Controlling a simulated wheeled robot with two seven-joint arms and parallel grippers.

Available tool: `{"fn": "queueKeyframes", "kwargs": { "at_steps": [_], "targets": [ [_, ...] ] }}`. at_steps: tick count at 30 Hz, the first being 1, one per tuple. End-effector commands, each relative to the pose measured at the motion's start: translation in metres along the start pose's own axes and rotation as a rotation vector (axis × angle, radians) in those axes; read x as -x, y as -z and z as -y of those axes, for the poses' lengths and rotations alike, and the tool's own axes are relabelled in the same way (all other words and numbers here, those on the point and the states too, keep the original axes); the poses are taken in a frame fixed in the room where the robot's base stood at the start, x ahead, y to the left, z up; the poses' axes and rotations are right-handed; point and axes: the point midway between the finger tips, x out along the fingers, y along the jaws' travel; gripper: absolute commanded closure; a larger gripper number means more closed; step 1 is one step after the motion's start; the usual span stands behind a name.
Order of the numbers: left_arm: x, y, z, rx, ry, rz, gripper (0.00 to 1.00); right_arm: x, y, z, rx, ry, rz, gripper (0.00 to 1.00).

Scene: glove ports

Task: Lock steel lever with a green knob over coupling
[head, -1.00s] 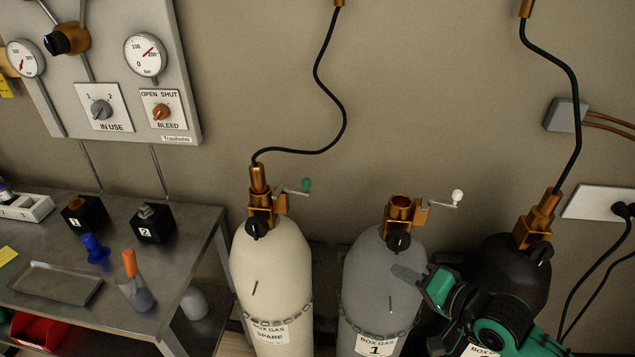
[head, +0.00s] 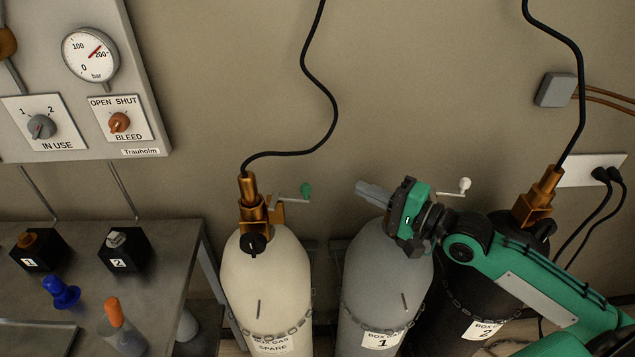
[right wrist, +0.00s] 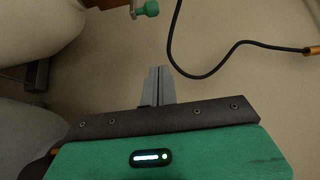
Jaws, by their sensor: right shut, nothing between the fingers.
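The steel lever with a green knob (head: 305,190) sticks out to the right from the brass coupling (head: 252,208) on top of the cream spare cylinder (head: 267,285). A black hose runs up from this coupling. The green knob also shows at the top of the right wrist view (right wrist: 147,9). My right gripper (head: 362,188) is shut and empty, its fingers pointing left toward the knob, with a gap between them. It hovers over the grey cylinder 1 (head: 385,290) and hides that cylinder's coupling. My left gripper is out of view.
A lever with a white knob (head: 464,185) shows behind my right gripper. The black cylinder 2 (head: 485,328) stands at the right, partly behind my arm. A steel bench (head: 180,240) is at the left, below a gauge panel (head: 60,110).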

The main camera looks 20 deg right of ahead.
Motion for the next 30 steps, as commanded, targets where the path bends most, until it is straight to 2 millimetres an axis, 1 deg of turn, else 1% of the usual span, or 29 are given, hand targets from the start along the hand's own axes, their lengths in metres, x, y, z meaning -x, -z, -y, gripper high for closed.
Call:
{"fn": "queueKeyframes", "kwargs": {
  "at_steps": [1, 3, 8, 14, 28, 29, 30],
  "targets": [
    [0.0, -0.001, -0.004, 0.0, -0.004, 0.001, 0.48, 0.0, 0.0, 0.0, 0.0, 0.0, 0.0, 1.0],
    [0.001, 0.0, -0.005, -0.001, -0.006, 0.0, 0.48, -0.001, 0.0, 0.0, 0.0, 0.0, 0.0, 1.0],
    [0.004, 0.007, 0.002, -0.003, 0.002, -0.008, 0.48, -0.01, 0.0, 0.002, -0.001, 0.003, -0.001, 1.0],
    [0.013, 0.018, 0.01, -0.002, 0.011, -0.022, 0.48, -0.033, 0.0, 0.004, 0.0, 0.004, -0.001, 1.0],
    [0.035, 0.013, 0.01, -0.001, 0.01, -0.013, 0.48, -0.099, 0.0, 0.003, 0.0, 0.002, 0.0, 1.0],
    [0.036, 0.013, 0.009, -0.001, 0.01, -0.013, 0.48, -0.103, -0.001, 0.003, 0.0, 0.002, 0.001, 1.0],
    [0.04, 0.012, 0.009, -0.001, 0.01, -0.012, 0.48, -0.099, -0.007, 0.003, -0.002, -0.002, 0.002, 1.0]
  ]
}}
